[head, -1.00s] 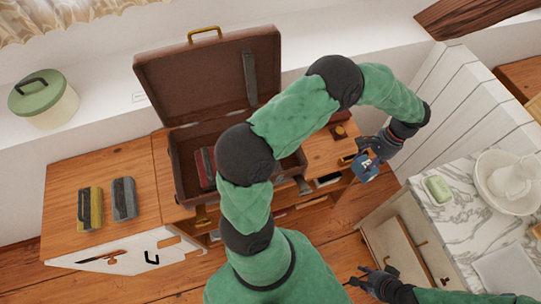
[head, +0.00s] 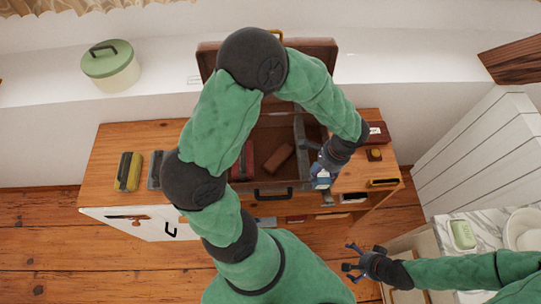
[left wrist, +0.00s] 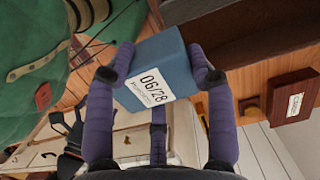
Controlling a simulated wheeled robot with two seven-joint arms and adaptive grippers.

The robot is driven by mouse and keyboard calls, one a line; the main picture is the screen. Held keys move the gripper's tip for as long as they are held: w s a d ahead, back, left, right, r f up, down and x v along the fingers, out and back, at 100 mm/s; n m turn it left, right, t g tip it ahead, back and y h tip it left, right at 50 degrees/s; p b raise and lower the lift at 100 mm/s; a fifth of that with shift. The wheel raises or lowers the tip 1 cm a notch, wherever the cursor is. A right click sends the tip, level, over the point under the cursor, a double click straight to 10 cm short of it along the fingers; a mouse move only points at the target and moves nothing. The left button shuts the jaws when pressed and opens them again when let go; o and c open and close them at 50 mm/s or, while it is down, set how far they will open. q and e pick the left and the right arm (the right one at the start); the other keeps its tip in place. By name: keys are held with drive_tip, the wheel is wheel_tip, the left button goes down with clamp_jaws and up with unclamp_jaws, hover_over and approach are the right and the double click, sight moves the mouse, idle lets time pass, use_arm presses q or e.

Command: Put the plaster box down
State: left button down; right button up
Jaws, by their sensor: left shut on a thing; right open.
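My left gripper (head: 324,174) is shut on the plaster box (head: 321,182), a small blue box with a white label. In the left wrist view the plaster box (left wrist: 165,72) sits between the fingers, its label reading 06/28. In the head view it is near the right side of the open brown suitcase (head: 293,184), above the desk; its exact height is hard to tell. Inside the suitcase are a red item (head: 245,160) and a brown block (head: 280,158). My arm hides part of the suitcase and lid. My right gripper (head: 348,258) is open and empty at lower right.
A green-lidded pot (head: 110,66) stands on the ledge. A marble-topped cabinet (head: 485,228) is at right.

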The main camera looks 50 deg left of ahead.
use_arm(q)
drive_tip(key=shift+s+a+f+t+h+b, duration=0.1)
drive_tip(key=shift+s+a+t+h+b, duration=0.4)
drive_tip(key=shift+b, duration=1.65)
drive_tip(key=shift+s+a+f+t+b, duration=0.1)
drive_tip(key=shift+s+a+b, duration=0.8)
drive_tip(key=shift+b, duration=1.25)
drive_tip(key=shift+s+a+r+b, duration=0.1)
drive_tip(key=shift+s+a+b, duration=0.1)
drive_tip(key=shift+a+b, duration=0.45)
drive_tip(key=w+a+f+b, duration=0.2)
drive_tip(key=w+f, duration=0.1)
drive_tip(key=w+a+f+b, duration=0.1)
drive_tip(key=w+a+f, duration=0.1)
drive_tip(key=w+f, duration=0.1)
drive_tip(key=w+a+f+b, duration=0.2)
drive_tip(key=w+a, duration=0.1)
drive_tip(key=w, duration=0.2)
drive_tip(key=shift+f+b, duration=0.3)
drive_tip(key=shift+f, duration=0.1)
drive_tip(key=shift+w+f, duration=0.15)
drive_tip(key=shift+f, duration=0.2)
drive_tip(key=shift+w+a+f+b, duration=0.15)
drive_tip(key=shift+f+b, duration=1)
drive_tip(key=shift+f, duration=0.5)
